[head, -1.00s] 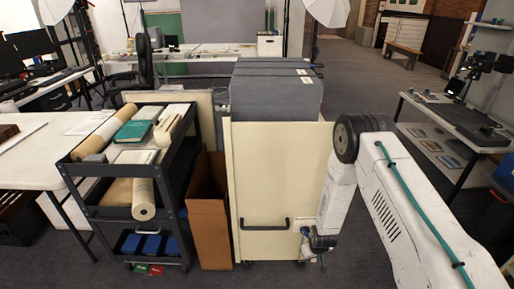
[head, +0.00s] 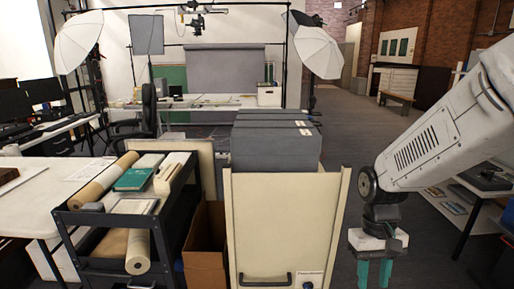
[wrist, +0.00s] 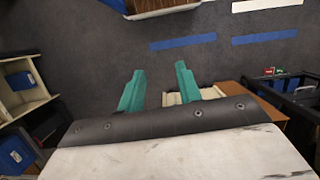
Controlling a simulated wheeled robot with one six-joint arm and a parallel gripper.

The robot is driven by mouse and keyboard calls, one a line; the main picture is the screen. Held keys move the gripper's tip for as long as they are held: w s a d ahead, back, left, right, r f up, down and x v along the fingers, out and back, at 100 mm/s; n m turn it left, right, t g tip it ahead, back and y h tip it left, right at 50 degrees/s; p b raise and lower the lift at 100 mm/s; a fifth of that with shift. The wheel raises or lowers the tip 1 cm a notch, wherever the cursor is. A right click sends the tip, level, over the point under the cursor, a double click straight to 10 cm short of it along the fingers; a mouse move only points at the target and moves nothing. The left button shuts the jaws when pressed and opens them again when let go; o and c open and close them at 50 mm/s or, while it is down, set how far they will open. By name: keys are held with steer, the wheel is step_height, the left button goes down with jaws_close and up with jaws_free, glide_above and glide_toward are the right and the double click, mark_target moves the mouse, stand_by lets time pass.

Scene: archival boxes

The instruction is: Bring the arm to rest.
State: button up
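My arm comes in from the right in the head view. My gripper (head: 376,273) hangs down just right of the cream cart, its teal fingers cut by the lower picture edge. In the wrist view the two teal fingers (wrist: 160,85) stand apart with dark floor between them, so it is open and empty. The grey archival boxes (head: 277,148) sit together on the cream cart (head: 262,215), to the left of my gripper and apart from it.
A black trolley (head: 115,221) with paper rolls and a teal book (head: 135,179) stands left of the cart, an open brown carton (head: 205,245) between them. A side table is partly behind my arm. Blue floor tape (wrist: 183,42) shows below. Open floor lies beyond the cart.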

steer(key=s+d+r+t, duration=0.1)
steer(key=s+r+t, duration=0.3)
steer(key=s+r, duration=1)
steer(key=shift+s+d+r+m, duration=0.2)
steer(key=shift+s+r+m, duration=0.1)
steer(key=shift+s, duration=0.1)
